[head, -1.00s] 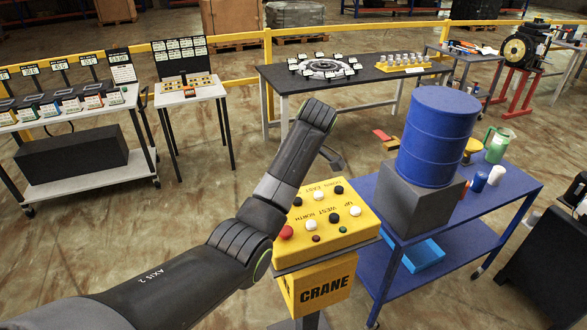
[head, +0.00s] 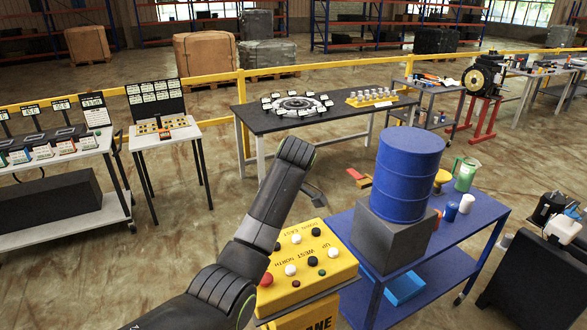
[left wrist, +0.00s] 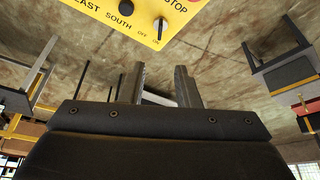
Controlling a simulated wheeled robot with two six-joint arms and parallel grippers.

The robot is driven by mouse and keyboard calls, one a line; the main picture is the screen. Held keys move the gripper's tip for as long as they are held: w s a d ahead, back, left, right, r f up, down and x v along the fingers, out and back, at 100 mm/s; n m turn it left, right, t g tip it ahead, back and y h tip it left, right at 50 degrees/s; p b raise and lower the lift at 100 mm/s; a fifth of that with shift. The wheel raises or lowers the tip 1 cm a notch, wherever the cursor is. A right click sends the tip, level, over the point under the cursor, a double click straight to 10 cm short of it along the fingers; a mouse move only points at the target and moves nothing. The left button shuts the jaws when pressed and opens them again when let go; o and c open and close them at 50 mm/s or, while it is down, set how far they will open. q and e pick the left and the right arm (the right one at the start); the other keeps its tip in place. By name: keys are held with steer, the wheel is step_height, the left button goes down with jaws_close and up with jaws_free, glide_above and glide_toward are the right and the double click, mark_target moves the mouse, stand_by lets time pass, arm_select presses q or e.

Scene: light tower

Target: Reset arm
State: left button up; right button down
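My left arm (head: 262,215) reaches in from the bottom of the head view, passing in front of the left side of the yellow crane control box (head: 305,262). In the head view its gripper is mostly hidden behind the wrist. In the left wrist view my left gripper (left wrist: 160,78) has its two fingers apart with nothing between them. The crane box (left wrist: 150,18) shows at the top of that view, with a black knob marked OFF and ON and part of a red button. The fingers are apart from the box. My right gripper is not in view.
A blue cart (head: 462,233) with a blue barrel (head: 408,175) on a grey block stands right of the crane box. A black table (head: 350,118) stands behind, a small white table (head: 162,139) at the left. A yellow railing (head: 222,80) runs across. Open floor lies between.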

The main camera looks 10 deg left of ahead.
arm_select(q)
steer(key=s+a+f+m+h, duration=0.1)
steer(key=s+a+f+m, duration=0.2)
steer(key=s+a+f, duration=0.5)
steer(key=s+a+f+m+h, duration=0.1)
steer(key=s+a+f+m, duration=0.25)
steer(key=s+f, duration=0.75)
steer(key=s+a+m+t, duration=0.1)
steer(key=s+a+m, duration=0.2)
steer(key=s, duration=0.9)
steer(key=s+a+m+t, duration=0.1)
steer(key=s+a+m, duration=0.15)
steer(key=s, duration=1.05)
step_height(320, 180, down, 30)
steer(key=a+g+b, duration=0.1)
steer(key=b, duration=0.5)
steer(key=s+f+b, duration=0.2)
steer(key=s+f, duration=0.5)
steer(key=f, duration=0.4)
steer(key=s+d+f+g+h+b, duration=0.1)
steer(key=s+f+b, duration=0.2)
steer(key=s+f, duration=0.4)
steer(key=shift+s+f+g+b, duration=0.2)
steer(key=shift+f+g+b, duration=0.15)
steer(key=shift+f, duration=1.85)
